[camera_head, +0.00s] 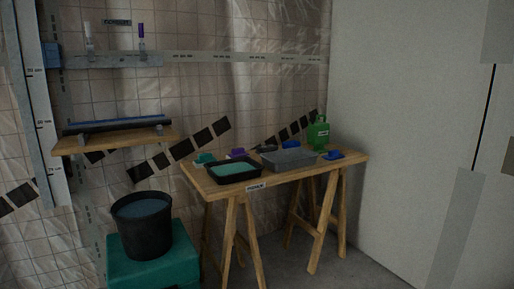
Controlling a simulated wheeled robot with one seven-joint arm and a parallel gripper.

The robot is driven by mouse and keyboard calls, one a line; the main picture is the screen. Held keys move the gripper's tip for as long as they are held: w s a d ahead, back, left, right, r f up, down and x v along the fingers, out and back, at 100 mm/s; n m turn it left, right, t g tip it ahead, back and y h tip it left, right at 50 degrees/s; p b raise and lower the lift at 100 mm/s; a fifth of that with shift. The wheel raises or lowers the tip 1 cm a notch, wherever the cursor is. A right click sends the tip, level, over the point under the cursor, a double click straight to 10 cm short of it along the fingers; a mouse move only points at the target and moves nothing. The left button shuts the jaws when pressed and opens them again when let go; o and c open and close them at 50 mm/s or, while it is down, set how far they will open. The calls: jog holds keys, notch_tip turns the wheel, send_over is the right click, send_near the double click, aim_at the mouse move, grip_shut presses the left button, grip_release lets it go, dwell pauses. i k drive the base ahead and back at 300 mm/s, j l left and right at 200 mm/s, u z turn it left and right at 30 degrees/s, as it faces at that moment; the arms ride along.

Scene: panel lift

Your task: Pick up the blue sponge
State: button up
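A small flat blue item (333,155), which could be the blue sponge, lies near the right end of the wooden trestle table (354,159). A second blue item (290,145) shows behind the grey tray (288,163), partly hidden by it. Both are too small for me to tell which is the sponge. My gripper is not in view.
A black tray with green content (235,171) and a green jug (318,132) stand on the table, with small purple and green items. A black bucket (142,225) sits on a teal box (155,268) at left. Bare floor shows near the table legs.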

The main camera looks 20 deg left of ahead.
aim_at(293, 143)
jog(key=i+u, duration=0.3)
jog(key=u, duration=0.15)
jog(key=i+l+u, duration=0.2)
jog(key=u, duration=0.2)
jog(key=i+l+u, duration=0.3)
jog(key=u, duration=0.15)
